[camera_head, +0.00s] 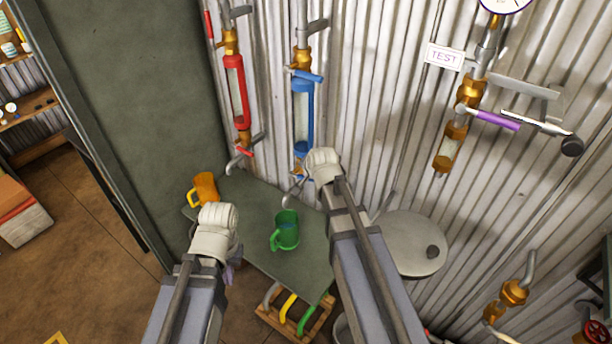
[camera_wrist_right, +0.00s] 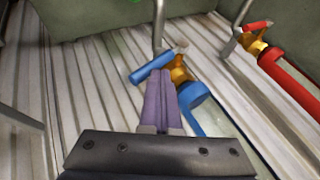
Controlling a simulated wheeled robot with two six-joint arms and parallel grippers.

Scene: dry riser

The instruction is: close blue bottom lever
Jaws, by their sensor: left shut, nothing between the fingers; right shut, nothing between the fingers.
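The blue unit stands on the corrugated wall, with a blue sight-glass frame (camera_head: 303,115) and a blue top lever (camera_head: 307,75). Its lower end is partly hidden by my right wrist in the head view. In the right wrist view, the blue bottom lever (camera_wrist_right: 152,68) sticks out sideways from a brass valve (camera_wrist_right: 180,74). My right gripper (camera_wrist_right: 160,88) is shut and empty, its purple fingertips close to the lever; I cannot tell whether they touch. Its fingers are hidden in the head view. My left gripper (camera_head: 234,268) is shut, low by the table, mostly behind its wrist.
A red unit (camera_head: 237,90) stands left of the blue one. A green table (camera_head: 255,205) below holds an orange mug (camera_head: 204,188) and a green mug (camera_head: 285,231). A round stool (camera_head: 412,245) stands right. A purple-levered unit (camera_head: 490,119) is at upper right.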

